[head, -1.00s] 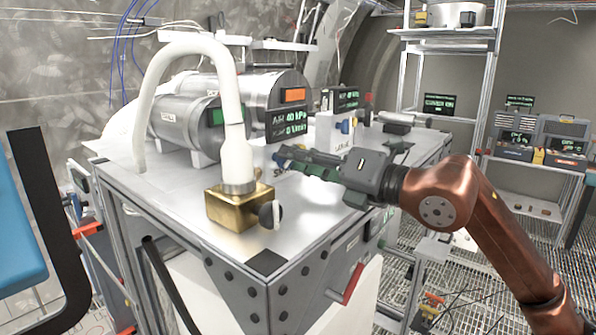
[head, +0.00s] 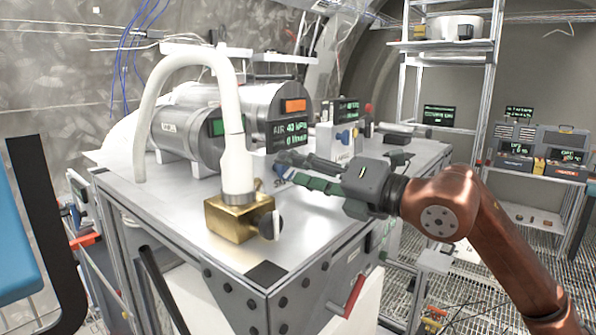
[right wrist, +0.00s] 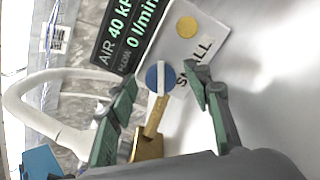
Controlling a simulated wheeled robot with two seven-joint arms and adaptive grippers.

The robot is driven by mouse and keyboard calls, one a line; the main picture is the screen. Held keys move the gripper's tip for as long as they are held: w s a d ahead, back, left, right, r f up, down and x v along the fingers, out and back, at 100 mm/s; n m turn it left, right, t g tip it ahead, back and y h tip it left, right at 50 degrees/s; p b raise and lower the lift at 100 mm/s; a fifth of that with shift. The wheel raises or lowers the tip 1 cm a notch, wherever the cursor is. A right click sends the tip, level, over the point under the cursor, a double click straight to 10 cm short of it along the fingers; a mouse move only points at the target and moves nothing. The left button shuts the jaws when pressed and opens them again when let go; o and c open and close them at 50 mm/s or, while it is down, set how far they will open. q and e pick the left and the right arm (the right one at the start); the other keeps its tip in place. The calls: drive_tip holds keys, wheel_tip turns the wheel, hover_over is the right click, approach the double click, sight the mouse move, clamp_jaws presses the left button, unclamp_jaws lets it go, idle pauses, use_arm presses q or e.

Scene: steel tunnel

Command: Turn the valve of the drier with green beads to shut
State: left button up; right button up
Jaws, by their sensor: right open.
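Two metal drier cylinders lie on the steel bench: the nearer has a green window (head: 232,122), the other an orange one (head: 294,105). Beads cannot be made out. A brass block (head: 228,222) with a black knob and white bar (head: 272,224) stands under the white hose (head: 150,90). My right gripper (head: 279,166) is open and empty, pointing left over the bench beyond the block. In the right wrist view, a blue round knob with a white bar (right wrist: 160,78) appears between its fingers (right wrist: 162,84), apart from both. Which drier that knob serves cannot be told. My left gripper is out of view.
A dark display (head: 289,134) reads AIR 40 kPa beside the driers. A white box (head: 338,138) with a blue knob stands behind my right gripper. A red handle (head: 352,290) juts from the bench front. Shelves (head: 440,50) stand at the back right.

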drive_tip(key=v, duration=1.2)
drive_tip(key=shift+a, duration=0.1)
